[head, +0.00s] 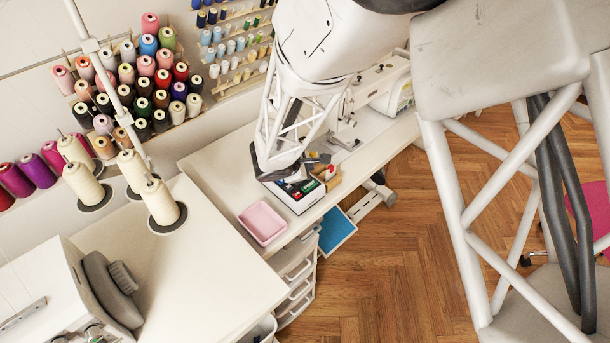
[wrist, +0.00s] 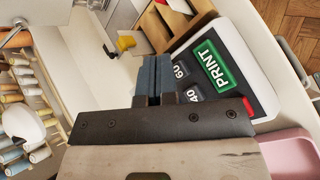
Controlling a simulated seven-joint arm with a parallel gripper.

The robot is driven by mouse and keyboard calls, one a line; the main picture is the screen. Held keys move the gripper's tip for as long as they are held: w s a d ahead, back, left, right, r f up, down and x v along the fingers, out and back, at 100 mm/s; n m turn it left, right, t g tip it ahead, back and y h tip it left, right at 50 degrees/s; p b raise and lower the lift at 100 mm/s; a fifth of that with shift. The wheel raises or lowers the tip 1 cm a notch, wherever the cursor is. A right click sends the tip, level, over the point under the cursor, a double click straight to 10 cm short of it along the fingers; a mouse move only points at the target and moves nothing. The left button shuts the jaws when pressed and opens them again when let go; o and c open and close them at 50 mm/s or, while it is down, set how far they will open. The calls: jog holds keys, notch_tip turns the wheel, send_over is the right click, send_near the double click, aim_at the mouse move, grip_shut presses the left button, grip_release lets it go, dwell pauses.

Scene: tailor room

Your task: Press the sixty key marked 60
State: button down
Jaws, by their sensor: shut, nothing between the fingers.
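The 60 key (wrist: 181,71) is a dark key with white marking on a white label-printer-like device (wrist: 259,75). A large green PRINT key (wrist: 212,66) is beside it, and a dark 40 key (wrist: 194,94) is below it. My gripper (wrist: 152,64) has its blue-grey fingers together and empty, just left of the 60 key in the wrist view. I cannot tell whether they touch the device; part of its key panel is hidden behind them. In the head view the device (head: 302,200) stands on the white table under my wrist, which hides part of it.
A pink tray (head: 263,223) lies left of the device on the white table (head: 222,160). A wooden holder (wrist: 184,20) and a yellow item (wrist: 125,43) are close to the device. A sewing machine (head: 393,88) stands farther back. Thread cones (head: 162,203) stand at left.

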jog(key=shift+f, duration=0.85)
dwell(1.3)
jog(key=shift+r, duration=0.85)
jog(key=shift+r, duration=0.15)
dwell(0.4)
jog(key=shift+r, duration=2.4)
jog(key=shift+d, duration=0.1)
